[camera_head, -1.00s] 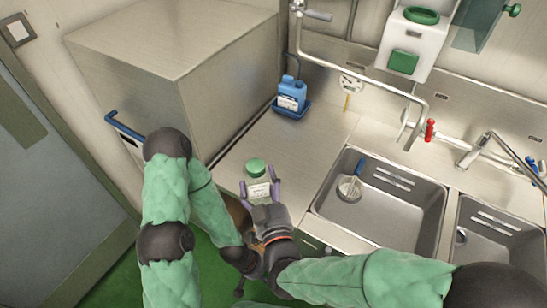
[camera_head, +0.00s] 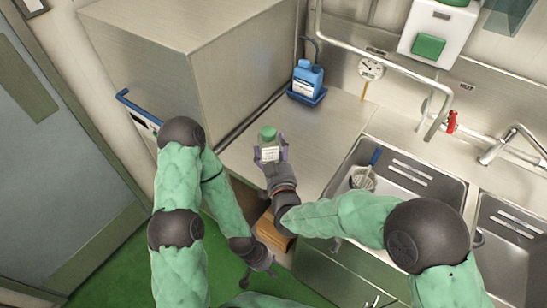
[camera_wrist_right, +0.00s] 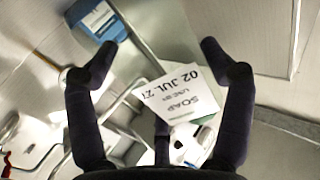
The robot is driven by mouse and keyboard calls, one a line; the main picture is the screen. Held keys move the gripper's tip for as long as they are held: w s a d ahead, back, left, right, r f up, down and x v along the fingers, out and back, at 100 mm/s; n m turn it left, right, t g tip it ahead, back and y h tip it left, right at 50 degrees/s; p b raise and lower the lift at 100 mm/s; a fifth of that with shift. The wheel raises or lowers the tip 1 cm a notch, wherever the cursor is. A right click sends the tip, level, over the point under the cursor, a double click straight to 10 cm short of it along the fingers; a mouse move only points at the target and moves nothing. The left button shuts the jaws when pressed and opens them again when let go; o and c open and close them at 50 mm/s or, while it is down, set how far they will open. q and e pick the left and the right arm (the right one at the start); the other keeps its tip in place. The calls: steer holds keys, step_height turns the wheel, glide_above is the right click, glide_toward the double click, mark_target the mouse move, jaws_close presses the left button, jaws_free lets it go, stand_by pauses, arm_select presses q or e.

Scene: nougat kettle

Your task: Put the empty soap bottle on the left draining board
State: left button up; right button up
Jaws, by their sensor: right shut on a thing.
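The soap bottle (camera_head: 270,154) has a green cap and a white label. It is upright between the fingers of my right gripper (camera_head: 270,153), which is shut on it, over or at the left draining board (camera_head: 318,140). I cannot tell whether its base touches the board. In the right wrist view the fingers (camera_wrist_right: 160,58) stand on both sides of the bottle's label (camera_wrist_right: 180,92), which reads SOAP. My left gripper (camera_head: 258,265) hangs low before the counter, away from the bottle; its finger opening is unclear.
A blue bottle (camera_head: 307,79) stands in a blue tray (camera_head: 308,97) at the back of the board. A steel cabinet (camera_head: 195,65) is to the left. The board between is clear.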

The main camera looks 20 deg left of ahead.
mark_target(274, 157)
steer(key=shift+w+f+b, duration=0.1)
steer(key=shift+f+b, duration=0.45)
steer(key=shift+f, duration=1.1)
steer(key=shift+f, duration=0.15)
steer(key=o, duration=1)
steer(key=shift+o, duration=0.2)
steer(key=shift+s+r, duration=0.2)
steer(key=p+v, duration=0.2)
steer(key=v, duration=0.9)
steer(key=shift+s+d, duration=0.25)
